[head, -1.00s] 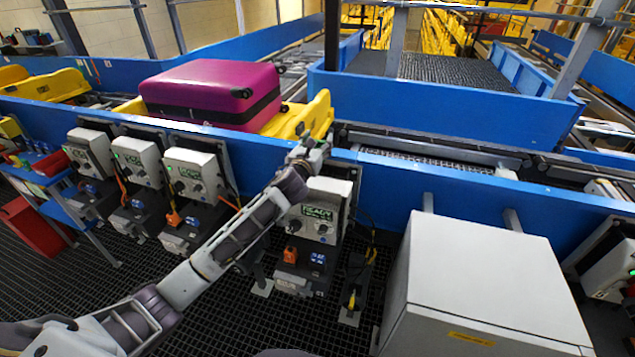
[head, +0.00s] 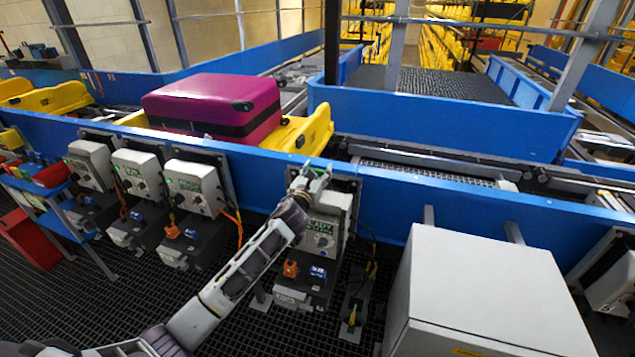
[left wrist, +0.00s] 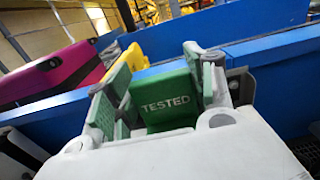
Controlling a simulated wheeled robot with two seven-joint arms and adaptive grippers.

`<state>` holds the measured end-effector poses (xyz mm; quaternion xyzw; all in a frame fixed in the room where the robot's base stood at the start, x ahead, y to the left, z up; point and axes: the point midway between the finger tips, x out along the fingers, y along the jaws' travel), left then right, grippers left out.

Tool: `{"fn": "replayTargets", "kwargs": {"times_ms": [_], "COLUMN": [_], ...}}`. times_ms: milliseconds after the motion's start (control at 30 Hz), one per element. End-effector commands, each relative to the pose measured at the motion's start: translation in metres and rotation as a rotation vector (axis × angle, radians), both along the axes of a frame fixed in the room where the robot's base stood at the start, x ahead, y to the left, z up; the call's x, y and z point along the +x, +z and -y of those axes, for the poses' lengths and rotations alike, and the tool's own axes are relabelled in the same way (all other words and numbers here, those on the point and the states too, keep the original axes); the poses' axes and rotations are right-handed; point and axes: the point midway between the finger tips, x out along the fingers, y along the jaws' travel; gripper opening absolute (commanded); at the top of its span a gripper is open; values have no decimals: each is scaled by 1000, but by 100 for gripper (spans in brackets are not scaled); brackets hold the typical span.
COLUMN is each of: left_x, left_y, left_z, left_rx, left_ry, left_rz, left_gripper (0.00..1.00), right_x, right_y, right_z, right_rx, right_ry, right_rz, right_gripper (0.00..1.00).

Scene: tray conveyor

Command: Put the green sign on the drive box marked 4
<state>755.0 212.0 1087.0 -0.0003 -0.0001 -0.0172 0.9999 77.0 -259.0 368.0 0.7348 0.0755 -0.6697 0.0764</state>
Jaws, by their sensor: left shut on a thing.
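My left gripper (head: 315,174) is shut on the green sign (left wrist: 166,103), which reads "TESTED" in white in the left wrist view. In the head view the sign cannot be made out. The gripper is at the upper part of a light grey drive box (head: 322,236) on the blue conveyor side and hides part of it. I cannot tell whether sign and box touch. This box has a green label and knobs; three similar boxes (head: 194,187) hang to its left. No number 4 is legible. My right gripper is not in view.
The blue conveyor side (head: 385,195) runs behind the boxes. A purple suitcase (head: 210,100) lies in a yellow tray (head: 308,130) on the belt. A large white cabinet (head: 490,285) stands at the right. Dark grating floor lies in front.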

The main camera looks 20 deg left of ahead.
Motion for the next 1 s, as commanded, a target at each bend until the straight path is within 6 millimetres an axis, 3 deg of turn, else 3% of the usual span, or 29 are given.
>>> {"fn": "replayTargets", "kwargs": {"times_ms": [167,600,1000], "left_x": [0,0,0], "left_y": [-3,-36,-38], "left_z": [0,0,0], "left_rx": [0,-1,1], "left_ry": [0,0,0], "left_rz": [0,-1,0], "left_gripper": [27,27,27], "right_x": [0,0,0], "right_y": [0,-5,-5], "right_z": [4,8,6], "right_rx": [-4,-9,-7], "right_ry": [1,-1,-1], "right_rz": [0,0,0], "right_gripper": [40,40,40]}}
